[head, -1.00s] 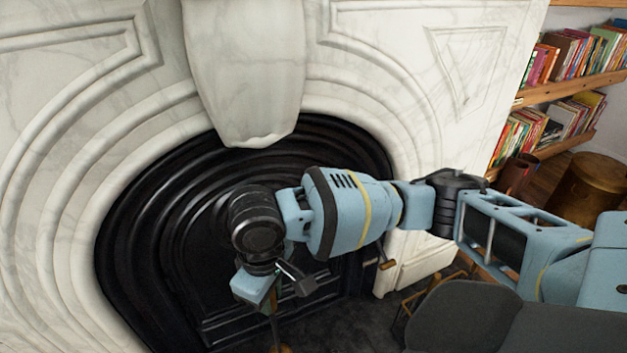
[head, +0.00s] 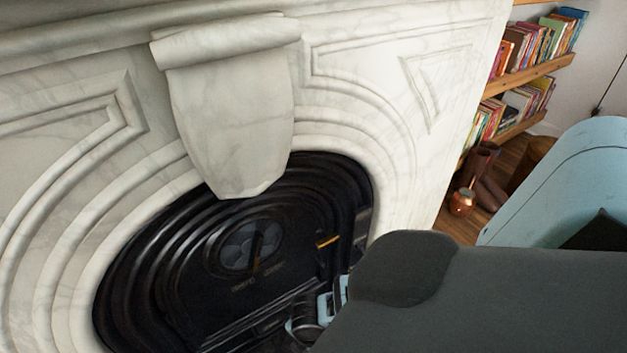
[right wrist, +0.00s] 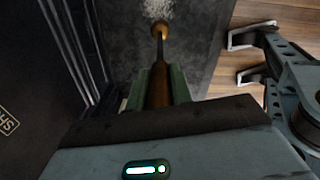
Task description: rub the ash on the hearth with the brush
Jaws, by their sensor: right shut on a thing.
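In the right wrist view my right gripper (right wrist: 160,90) is shut on the brush (right wrist: 158,92), around its brown handle between the green finger pads. The brush points away from me, and its golden end (right wrist: 160,30) is at the top of the picture. Pale, speckled ash (right wrist: 158,8) lies on the dark grey hearth (right wrist: 205,45) just past that end. I cannot tell whether the brush touches the ash.
The white marble surround (head: 230,130) and black fireplace insert (head: 230,270) rise close in front of me. A wooden floor (right wrist: 282,20) borders the hearth at the right. Bookshelves (head: 525,75) and a copper pot (head: 462,202) stand farther right.

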